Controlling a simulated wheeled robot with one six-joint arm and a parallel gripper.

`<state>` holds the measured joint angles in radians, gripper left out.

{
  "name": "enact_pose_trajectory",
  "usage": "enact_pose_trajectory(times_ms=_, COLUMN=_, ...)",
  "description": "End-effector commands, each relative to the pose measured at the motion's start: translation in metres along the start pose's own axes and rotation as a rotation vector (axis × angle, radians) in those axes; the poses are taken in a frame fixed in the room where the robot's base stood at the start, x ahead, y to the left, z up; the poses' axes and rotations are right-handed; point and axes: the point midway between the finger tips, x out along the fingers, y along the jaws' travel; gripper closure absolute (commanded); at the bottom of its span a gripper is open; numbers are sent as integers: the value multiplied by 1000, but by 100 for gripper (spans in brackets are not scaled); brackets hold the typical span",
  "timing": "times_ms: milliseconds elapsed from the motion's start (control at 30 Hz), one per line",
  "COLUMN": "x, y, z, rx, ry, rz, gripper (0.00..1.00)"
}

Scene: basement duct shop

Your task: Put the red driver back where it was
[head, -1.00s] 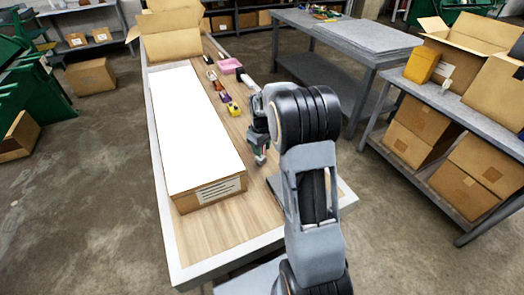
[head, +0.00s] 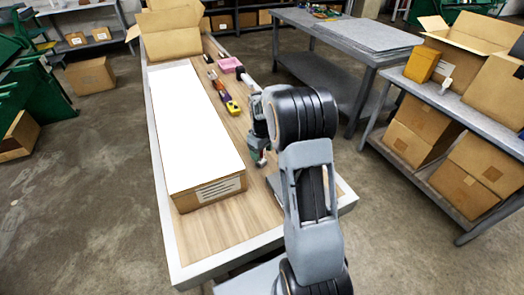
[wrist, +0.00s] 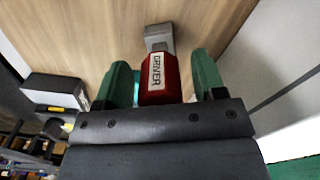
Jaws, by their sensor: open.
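The red driver (wrist: 160,80), with a white DRIVER label and a grey metal end, shows in the wrist view over the wood bench top (wrist: 90,40). My gripper (wrist: 162,62) is open, with its green fingers on either side of the red body. I cannot tell whether the fingers touch it. In the head view my gripper (head: 258,157) is low over the bench's right side, right of the long white-topped box (head: 190,120). A little red shows beside it there. My arm hides part of the bench around it.
Several small tools stand in a row along the bench, including a yellow one (head: 232,107), near a pink tray (head: 230,65). An open carton (head: 172,35) stands at the far end. The near end of the bench top is bare. A grey table (head: 345,35) stands right.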

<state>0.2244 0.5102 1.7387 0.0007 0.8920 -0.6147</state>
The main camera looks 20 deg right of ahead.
Motion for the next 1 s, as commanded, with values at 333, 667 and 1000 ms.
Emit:
enact_pose_trajectory(times_ms=333, x=-33, y=0, z=0, rx=0, ry=4, rz=3, gripper=36)
enact_pose_trajectory(times_ms=667, x=-95, y=0, z=0, rx=0, ry=3, rz=2, gripper=36)
enact_pose_trajectory(times_ms=1000, x=-133, y=-15, z=7, rx=21, ry=21, rz=14, gripper=36)
